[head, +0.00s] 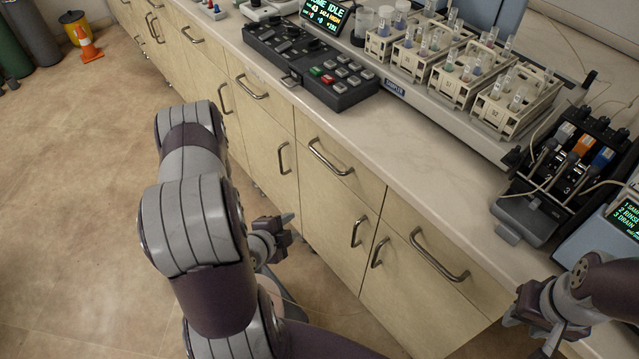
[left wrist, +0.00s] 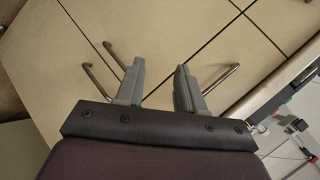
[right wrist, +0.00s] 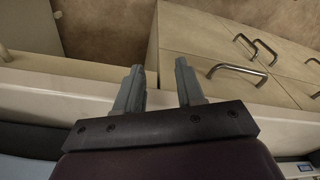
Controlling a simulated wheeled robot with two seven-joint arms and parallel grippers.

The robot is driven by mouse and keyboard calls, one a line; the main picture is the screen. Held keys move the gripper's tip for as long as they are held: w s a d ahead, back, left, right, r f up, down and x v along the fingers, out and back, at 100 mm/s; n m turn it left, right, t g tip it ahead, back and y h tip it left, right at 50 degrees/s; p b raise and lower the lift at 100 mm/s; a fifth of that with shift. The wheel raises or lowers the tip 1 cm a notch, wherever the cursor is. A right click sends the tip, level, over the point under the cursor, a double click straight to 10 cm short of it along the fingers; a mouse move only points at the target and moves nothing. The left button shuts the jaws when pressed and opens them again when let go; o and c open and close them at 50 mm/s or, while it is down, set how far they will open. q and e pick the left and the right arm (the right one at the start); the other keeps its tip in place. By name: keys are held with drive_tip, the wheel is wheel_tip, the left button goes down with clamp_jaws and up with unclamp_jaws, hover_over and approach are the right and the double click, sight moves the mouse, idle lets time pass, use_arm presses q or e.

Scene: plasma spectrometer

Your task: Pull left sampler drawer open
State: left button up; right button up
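The sampler (head: 425,105) is a long white unit on the counter, carrying racks of tubes. Below it are two drawers with bar handles. The left drawer (head: 365,183) has a curved metal handle (head: 330,160), and its front looks flush with the cabinet. My left gripper (head: 280,238) is low in front of the cabinets, apart from that handle. In the left wrist view its fingers (left wrist: 160,68) are spread and empty, with metal handles beyond them. My right gripper (head: 530,328) is at the lower right beside the counter edge. Its fingers (right wrist: 159,68) are spread and empty.
The right drawer (head: 475,285) has its own handle (head: 440,258). Cupboard doors with upright handles (head: 357,232) lie below. A black control panel (head: 310,65) and a pump unit (head: 560,175) stand on the counter. The floor (head: 90,200) at left is clear near the cabinets.

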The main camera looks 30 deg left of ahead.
sight(323, 161)
use_arm(q)
drive_tip(key=w+r+m+t, duration=0.4)
drive_tip(key=r+m+t, duration=0.15)
drive_tip(key=r, duration=0.25)
drive_tip(key=w+f, duration=0.2)
drive_tip(key=w, duration=1)
drive_tip(key=shift+w+m, duration=0.15)
drive_tip(key=shift+m, duration=0.2)
drive_tip(key=shift+a+g, duration=0.1)
drive_tip(key=shift+g, duration=0.15)
drive_tip(key=shift+f, duration=0.1)
clamp_jaws()
